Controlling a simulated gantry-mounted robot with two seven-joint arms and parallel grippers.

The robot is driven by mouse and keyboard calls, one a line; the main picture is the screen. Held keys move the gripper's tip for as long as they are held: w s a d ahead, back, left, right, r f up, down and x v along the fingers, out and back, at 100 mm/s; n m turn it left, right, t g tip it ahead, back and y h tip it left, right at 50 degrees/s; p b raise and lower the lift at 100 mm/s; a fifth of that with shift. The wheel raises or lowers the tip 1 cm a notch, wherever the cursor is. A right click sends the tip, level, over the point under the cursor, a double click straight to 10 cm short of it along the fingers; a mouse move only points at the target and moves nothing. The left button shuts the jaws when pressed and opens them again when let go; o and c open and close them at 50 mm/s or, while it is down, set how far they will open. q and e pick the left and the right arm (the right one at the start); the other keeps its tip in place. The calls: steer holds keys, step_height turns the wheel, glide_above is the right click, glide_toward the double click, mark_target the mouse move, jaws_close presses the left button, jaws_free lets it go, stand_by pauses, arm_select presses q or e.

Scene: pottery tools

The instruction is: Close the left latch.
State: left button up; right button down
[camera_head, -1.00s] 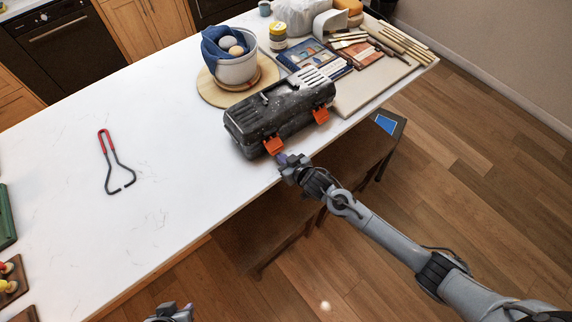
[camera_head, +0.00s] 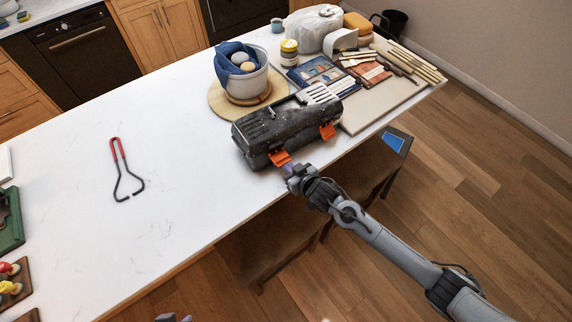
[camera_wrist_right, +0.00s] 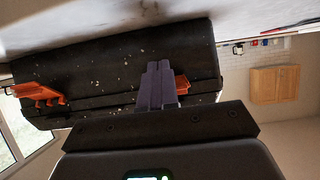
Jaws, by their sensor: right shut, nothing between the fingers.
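The black, speckled toolbox (camera_head: 262,128) lies on the white counter near its front edge, lid down. Its orange left latch (camera_head: 280,158) juts out from the front side in the head view; the orange right latch (camera_head: 327,131) is farther along the same side. My right gripper (camera_head: 289,170) is shut and empty, its tips close in front of the left latch. In the wrist view its fingers (camera_wrist_right: 157,87) overlap the left latch (camera_wrist_right: 182,86), hiding part of it; contact is unclear. The right latch (camera_wrist_right: 40,95) shows at left there. Only a sliver of my left gripper (camera_head: 172,318) shows.
A pot with blue cloth (camera_head: 241,80) on a round wooden board (camera_head: 218,104) stands behind the toolbox. Tools and a grey board (camera_head: 375,112) lie to its right. Red-handled tongs (camera_head: 120,165) lie left. The counter between is clear. A dark bench (camera_head: 265,245) is below.

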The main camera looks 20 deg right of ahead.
mark_target(286, 155)
steer(key=shift+s+d+r+p, duration=0.1)
steer(key=shift+s+r+p, duration=0.25)
steer(key=shift+r, duration=0.25)
steer(key=shift+s+d+r+p, duration=0.1)
steer(key=shift+s+r+p, duration=0.1)
steer(key=shift+r+p, duration=0.3)
steer(key=r+p, duration=0.3)
steer(key=shift+w+a+r+p, duration=0.15)
steer(key=shift+w+r+p, duration=0.15)
steer(key=shift+w, duration=0.1)
steer(key=shift+w+a+r+p, duration=0.1)
steer(key=shift+w+r+p, duration=0.25)
steer(key=shift+w+r, duration=0.05)
steer(key=shift+w+a+f, duration=0.1)
steer(key=shift+w+f, duration=0.05)
steer(key=shift+w, duration=0.15)
